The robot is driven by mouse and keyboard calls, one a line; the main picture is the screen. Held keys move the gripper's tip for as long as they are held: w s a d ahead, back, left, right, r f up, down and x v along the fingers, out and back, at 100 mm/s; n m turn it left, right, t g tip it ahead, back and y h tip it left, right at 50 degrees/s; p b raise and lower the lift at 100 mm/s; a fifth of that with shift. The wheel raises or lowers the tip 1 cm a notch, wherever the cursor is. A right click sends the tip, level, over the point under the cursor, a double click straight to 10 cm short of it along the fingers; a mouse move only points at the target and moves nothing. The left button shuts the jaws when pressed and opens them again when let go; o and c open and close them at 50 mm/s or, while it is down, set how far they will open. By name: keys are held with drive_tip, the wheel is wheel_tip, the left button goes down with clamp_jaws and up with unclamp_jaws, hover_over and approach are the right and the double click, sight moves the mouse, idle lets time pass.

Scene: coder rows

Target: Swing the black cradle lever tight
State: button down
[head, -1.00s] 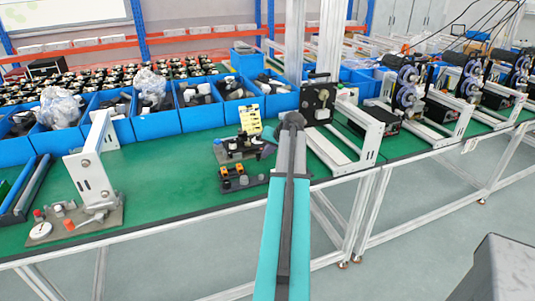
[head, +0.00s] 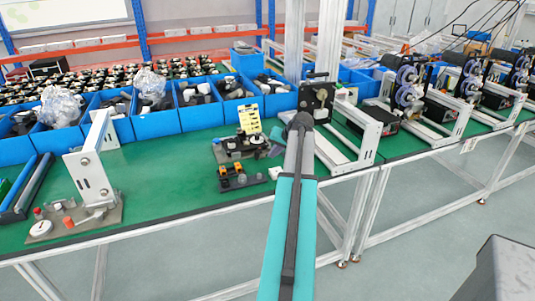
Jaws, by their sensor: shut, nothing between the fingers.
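A small dark fixture (head: 240,147) stands on the green bench in the middle, with an upright yellow card (head: 250,120) behind it. It looks like the cradle, with a dark round part on top. Its black lever is too small to tell apart from the other dark parts. My arm (head: 290,215) reaches up from the bottom edge to a dark rounded joint right of the fixture. My gripper cannot be made out; the arm beyond that joint is hidden or too small to see.
A base with orange knobs (head: 232,178) sits just in front of the fixture. Blue bins (head: 157,124) line the back. A metal frame (head: 355,145) with a black plate (head: 315,100) stands at right. A white bracket fixture (head: 90,175) stands at left, with bare green bench between.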

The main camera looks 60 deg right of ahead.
drive_tip(key=b+v, duration=0.1)
drive_tip(key=v, duration=0.8)
drive_tip(key=shift+s+a+r, duration=0.2)
drive_tip(key=shift+s+r, duration=0.05)
drive_tip(key=shift+r, duration=0.05)
idle(0.4)
